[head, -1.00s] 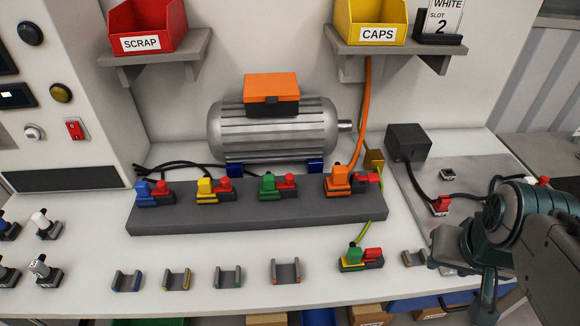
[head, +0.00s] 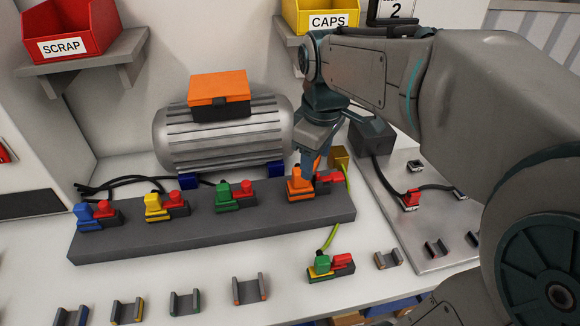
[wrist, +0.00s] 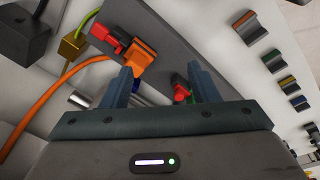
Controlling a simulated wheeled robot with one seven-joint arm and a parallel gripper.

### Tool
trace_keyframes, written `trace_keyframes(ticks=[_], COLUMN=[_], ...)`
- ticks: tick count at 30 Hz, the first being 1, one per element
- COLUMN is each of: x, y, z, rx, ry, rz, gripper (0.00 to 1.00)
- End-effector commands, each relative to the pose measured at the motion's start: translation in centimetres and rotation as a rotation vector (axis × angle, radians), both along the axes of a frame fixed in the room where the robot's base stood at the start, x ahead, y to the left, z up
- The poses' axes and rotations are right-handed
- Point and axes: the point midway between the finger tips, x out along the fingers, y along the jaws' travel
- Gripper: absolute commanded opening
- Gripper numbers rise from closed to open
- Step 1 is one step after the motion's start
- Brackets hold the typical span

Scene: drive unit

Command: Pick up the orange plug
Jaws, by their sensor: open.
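The orange plug (head: 299,185) sits upright at the right end of the grey block (head: 140,241), beside a red latch piece (head: 327,178). In the wrist view the orange plug (wrist: 143,56) is just beyond the left fingertip, with its orange cable running off to the left. My gripper (head: 318,165) hangs above and behind the plug, near the motor's right end, and hides most of the cable in the head view. In the wrist view my gripper (wrist: 163,78) has its two fingers wide apart with nothing held between them. The plug is not between the fingers.
Blue, yellow and green plugs (head: 229,196) line the same block. The motor (head: 222,135) stands behind it. A green plug with a red piece (head: 322,268) and several empty cradles (head: 250,290) lie in front. Shelves with a red SCRAP bin (head: 68,35) and yellow CAPS bin (head: 318,17) hang above.

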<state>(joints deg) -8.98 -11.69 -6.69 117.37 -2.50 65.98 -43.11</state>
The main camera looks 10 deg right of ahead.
Motion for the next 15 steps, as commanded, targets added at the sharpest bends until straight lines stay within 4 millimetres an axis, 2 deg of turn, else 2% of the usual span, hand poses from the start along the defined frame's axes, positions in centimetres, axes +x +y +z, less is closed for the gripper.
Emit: trace_keyframes(ticks=[1, 6, 10, 15], x=[1.9, 6.7, 9.0, 10.3], y=[0.3, 0.9, 1.3, 1.5], z=[-0.8, -1.2, -1.5, -1.8], rx=[-0.025, -0.101, -0.138, -0.158], ry=[0.026, 0.109, 0.155, 0.186], rz=[0.107, 0.450, 0.628, 0.740], gripper=[0.55, 0.55, 0.55, 0.55])
